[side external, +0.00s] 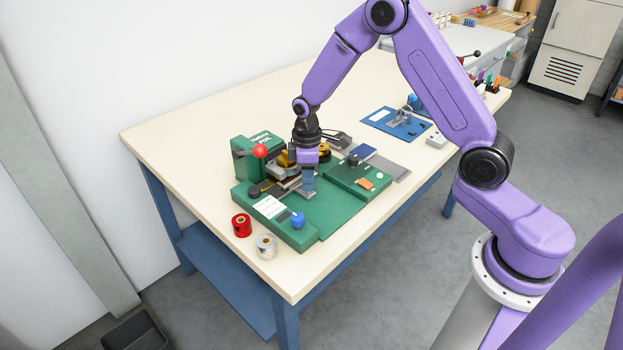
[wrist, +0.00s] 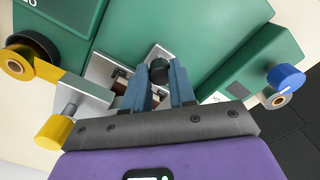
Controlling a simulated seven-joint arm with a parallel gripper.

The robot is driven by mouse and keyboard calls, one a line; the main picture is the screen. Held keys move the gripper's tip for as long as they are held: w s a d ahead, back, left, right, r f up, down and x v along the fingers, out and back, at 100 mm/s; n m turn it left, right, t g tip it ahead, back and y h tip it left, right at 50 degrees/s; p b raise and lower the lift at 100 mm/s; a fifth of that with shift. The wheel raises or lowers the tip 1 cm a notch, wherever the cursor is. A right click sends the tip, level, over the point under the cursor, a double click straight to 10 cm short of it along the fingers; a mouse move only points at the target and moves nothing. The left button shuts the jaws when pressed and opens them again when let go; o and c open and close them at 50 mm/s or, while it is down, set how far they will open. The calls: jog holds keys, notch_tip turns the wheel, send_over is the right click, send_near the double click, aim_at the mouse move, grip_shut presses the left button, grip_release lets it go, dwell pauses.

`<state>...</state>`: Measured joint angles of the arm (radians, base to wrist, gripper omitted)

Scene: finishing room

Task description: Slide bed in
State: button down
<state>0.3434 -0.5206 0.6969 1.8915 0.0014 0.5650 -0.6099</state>
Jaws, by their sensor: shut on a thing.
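A green machine (side external: 330,212) stands on the table, with a red ball knob (side external: 260,151) on its upright green housing (side external: 243,158). A grey metal bed (wrist: 104,70) lies at its middle. It shows partly in the wrist view and is largely hidden by my gripper in the side view. My gripper (side external: 308,182) points down over the bed. In the wrist view, its blue fingers (wrist: 161,84) are shut on a dark round knob (wrist: 159,70) at the bed. How the knob joins the bed is hidden.
A blue knob (side external: 298,219) stands on the front green block, beside a white label (side external: 269,206). A red roll (side external: 242,225) and a silver roll (side external: 266,246) stand at the table's front edge. A yellow arm (wrist: 52,80) with a roller is beside my fingers. The table's far left is clear.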

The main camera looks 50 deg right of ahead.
jog(key=shift+w, duration=0.35)
jog(key=c, duration=0.9)
grip_release()
jog(key=shift+s+r, duration=0.1)
jog(key=shift+r, duration=0.05)
notch_tip(320, 180, up, 17)
jog(key=shift+r, duration=0.1)
jog(key=s+a+n, duration=0.1)
jog(key=s+a, duration=0.2)
jog(key=s, duration=0.5)
jog(key=s+a+n, duration=0.1)
jog(key=s+a, duration=0.3)
jog(key=s, duration=0.4)
jog(key=shift+n, duration=0.8)
jog(key=s+d, duration=0.1)
jog(key=s, duration=0.4)
jog(key=s+d+f, duration=0.1)
jog(key=s, duration=0.5)
jog(key=s+d, duration=0.1)
jog(key=s, duration=0.5)
jog(key=shift+d+f, duration=0.35)
jog(key=shift+f, duration=0.05)
